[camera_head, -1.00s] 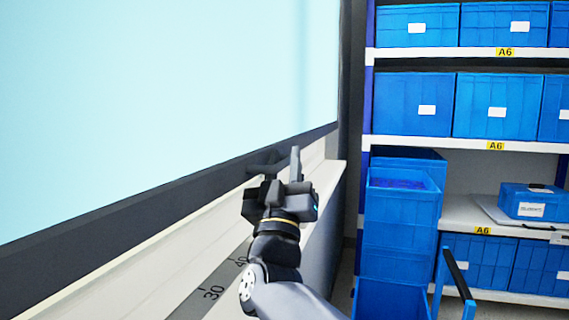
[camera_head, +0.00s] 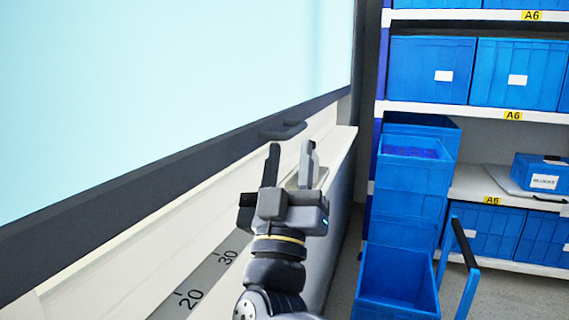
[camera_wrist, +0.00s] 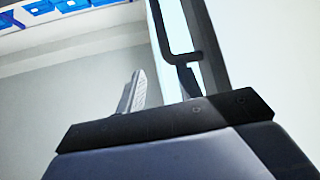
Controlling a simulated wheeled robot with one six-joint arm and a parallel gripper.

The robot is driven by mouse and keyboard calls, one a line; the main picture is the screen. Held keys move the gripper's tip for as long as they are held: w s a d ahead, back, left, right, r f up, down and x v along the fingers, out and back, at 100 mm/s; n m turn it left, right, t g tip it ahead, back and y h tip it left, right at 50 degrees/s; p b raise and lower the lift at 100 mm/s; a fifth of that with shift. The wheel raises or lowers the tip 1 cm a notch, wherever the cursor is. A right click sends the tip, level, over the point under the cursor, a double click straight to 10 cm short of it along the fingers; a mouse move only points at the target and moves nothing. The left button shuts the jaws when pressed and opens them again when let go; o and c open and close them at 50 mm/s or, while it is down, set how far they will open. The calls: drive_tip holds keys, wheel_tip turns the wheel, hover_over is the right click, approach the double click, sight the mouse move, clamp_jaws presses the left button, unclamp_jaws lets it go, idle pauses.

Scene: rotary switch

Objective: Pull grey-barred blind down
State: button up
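The blind is a pale blue panel (camera_head: 170,80) filling the left of the head view, with a dark grey bar (camera_head: 140,190) along its lower edge. A dark handle (camera_head: 284,130) sticks out from the bar near its right end. My gripper (camera_head: 290,148) is open and empty, fingers pointing up, just below and in front of the handle in the head view. In the wrist view the handle (camera_wrist: 168,30) shows as a dark loop beside the bar (camera_wrist: 205,45), beyond my gripper (camera_wrist: 162,75). No contact with the handle is visible.
A pale ledge (camera_head: 150,240) with a numbered grey scale (camera_head: 205,275) runs below the bar. Shelving with blue bins (camera_head: 432,70) stands at the right. Stacked blue crates (camera_head: 410,195) and a blue cart handle (camera_head: 462,255) are right of my arm.

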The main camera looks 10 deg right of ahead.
drive_tip(key=shift+s+a+p, duration=0.15)
drive_tip(key=shift+s+a, duration=0.2)
drive_tip(key=shift+s, duration=0.5)
drive_tip(key=shift+s+a+p, duration=0.1)
drive_tip(key=shift+s+a, duration=0.25)
drive_tip(key=shift+s, duration=0.45)
drive_tip(key=shift+s+a+p, duration=0.15)
drive_tip(key=shift+s+a, duration=0.2)
drive_tip(key=shift+s, duration=0.5)
